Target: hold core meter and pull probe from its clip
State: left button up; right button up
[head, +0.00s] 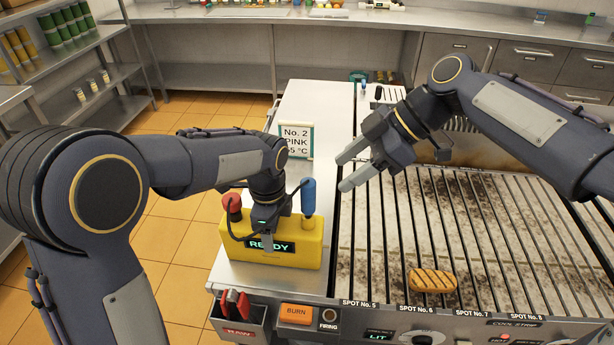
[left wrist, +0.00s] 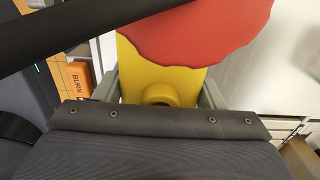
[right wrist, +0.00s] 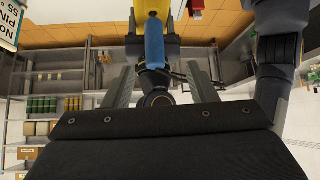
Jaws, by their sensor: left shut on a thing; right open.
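The yellow core meter (head: 293,254) stands on the steel counter left of the grill, its display reading READY. A red knob (head: 231,203) tops its left end, and a blue-handled probe (head: 308,197) stands upright at its right end. My left gripper (head: 268,243) is shut on the meter's body; its wrist view shows the yellow body (left wrist: 160,70) between the fingers, partly covered by the red knob. My right gripper (head: 347,170) is open and empty, above and right of the probe. In the right wrist view the blue handle (right wrist: 155,45) shows between the open fingers, apart from them.
A slatted grill (head: 470,230) fills the right, with one grilled piece of food (head: 432,281) on its front slats. A sign reading No. 2 PINK (head: 297,141) stands behind the meter.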

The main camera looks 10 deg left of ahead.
aim_at(305, 198)
jog(key=a+r+n+h, duration=0.1)
jog(key=a+r+h, duration=0.1)
jog(key=a+h, duration=0.2)
jog(key=x, duration=0.7)
jog(key=w+x, duration=0.1)
jog(key=x, duration=0.3)
jog(key=shift+d+f, duration=0.2)
jog(key=shift+f, duration=0.1)
grip_shut()
jog(key=shift+r, duration=0.1)
jog(key=shift+r, duration=3.7)
